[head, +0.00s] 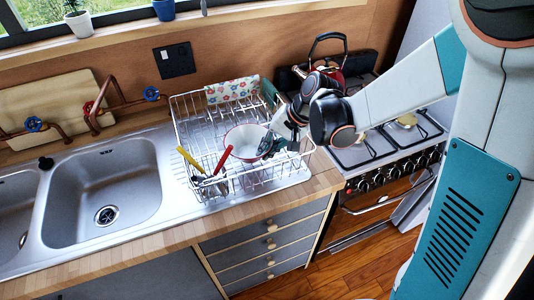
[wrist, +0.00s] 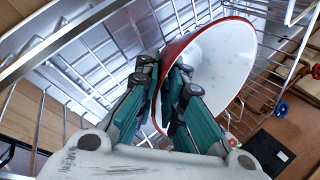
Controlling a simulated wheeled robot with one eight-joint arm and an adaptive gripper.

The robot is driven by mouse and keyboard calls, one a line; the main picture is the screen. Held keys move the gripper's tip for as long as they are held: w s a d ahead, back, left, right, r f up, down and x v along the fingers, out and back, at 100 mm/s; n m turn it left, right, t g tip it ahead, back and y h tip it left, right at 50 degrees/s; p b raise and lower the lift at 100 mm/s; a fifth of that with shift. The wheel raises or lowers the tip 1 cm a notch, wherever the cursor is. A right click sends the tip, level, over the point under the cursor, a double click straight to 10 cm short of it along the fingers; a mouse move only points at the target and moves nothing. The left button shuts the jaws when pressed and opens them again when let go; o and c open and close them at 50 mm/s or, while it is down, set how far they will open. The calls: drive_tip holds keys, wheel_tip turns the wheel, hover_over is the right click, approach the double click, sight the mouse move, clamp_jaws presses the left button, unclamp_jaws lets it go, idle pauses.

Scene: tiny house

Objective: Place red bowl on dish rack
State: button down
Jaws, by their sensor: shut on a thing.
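The red bowl (head: 243,144) has a white inside and a red rim. In the head view it is inside the wire dish rack (head: 187,122), tilted, near the rack's middle. The bowl fills the upper middle of the wrist view (wrist: 222,60), with rack wires around it. My gripper (head: 268,146) reaches into the rack from the right and is shut on the bowl's wall. Its teal fingers show on either side of the wall in the wrist view (wrist: 165,95). Whether the bowl touches the rack's bottom I cannot tell.
Utensils with yellow (head: 190,160) and red (head: 224,160) handles stand at the rack's front. A patterned cloth (head: 232,90) hangs at the back. The sink (head: 100,195) lies left; a stove with a red kettle (head: 328,72) is right.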

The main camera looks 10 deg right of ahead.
wheel_tip(320, 180, down, 2)
drive_tip(key=shift+r, duration=0.1)
drive_tip(key=c, duration=2.1)
unclamp_jaws()
drive_tip(key=shift+f+b, duration=0.2)
drive_tip(key=shift+b, duration=0.1)
drive_tip(key=shift+c, duration=0.2)
drive_tip(key=o, duration=0.4)
drive_tip(key=shift+o, duration=0.2)
drive_tip(key=shift+r, duration=0.1)
